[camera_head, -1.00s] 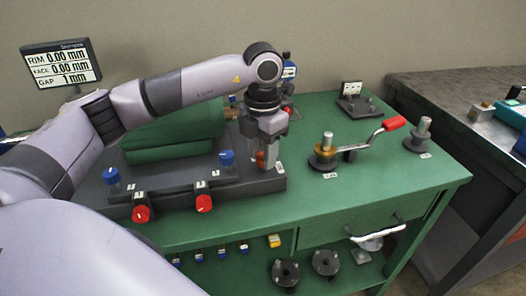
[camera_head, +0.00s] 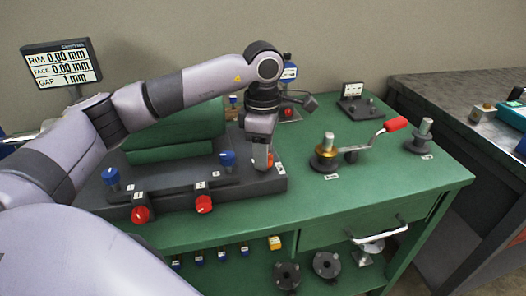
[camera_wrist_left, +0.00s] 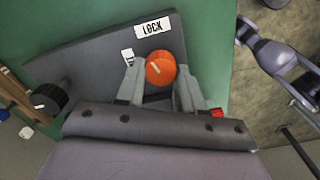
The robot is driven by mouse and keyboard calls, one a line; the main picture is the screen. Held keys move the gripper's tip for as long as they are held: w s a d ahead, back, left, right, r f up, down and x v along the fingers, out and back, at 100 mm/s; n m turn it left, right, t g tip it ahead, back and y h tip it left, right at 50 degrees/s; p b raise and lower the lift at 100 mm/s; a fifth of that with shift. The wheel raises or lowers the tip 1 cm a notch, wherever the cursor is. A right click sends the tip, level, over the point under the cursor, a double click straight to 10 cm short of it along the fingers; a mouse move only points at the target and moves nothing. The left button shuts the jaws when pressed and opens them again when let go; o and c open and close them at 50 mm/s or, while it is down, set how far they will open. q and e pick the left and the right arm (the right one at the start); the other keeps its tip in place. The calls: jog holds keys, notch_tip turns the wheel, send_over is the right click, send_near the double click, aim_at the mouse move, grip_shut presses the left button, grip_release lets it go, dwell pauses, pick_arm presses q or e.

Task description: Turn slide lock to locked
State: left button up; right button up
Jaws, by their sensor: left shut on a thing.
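The slide lock's orange knob (camera_wrist_left: 160,69) has a short white line on its left part. It sits on a dark base (camera_wrist_left: 80,65), beside a white LOCK label (camera_wrist_left: 152,27). In the wrist view my left gripper (camera_wrist_left: 159,80) is shut on the knob, one finger on each side. In the head view my left gripper (camera_head: 262,163) points down at the right end of the dark base and the orange knob (camera_head: 271,160) is partly hidden behind it.
Red knobs (camera_head: 140,214) and blue knobs (camera_head: 227,158) stand on the base's left and front. A crank with a red handle (camera_head: 396,123) stands to the right on the green bench (camera_head: 365,190). A display (camera_head: 62,62) stands back left.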

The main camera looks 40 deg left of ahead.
pick_arm(q)
jog(key=shift+w+m, duration=0.1)
jog(key=shift+m, duration=1.8)
jog(key=o, duration=1)
jog(key=shift+o, duration=0.2)
jog(key=shift+r, duration=3.65)
jog(key=shift+f, duration=0.1)
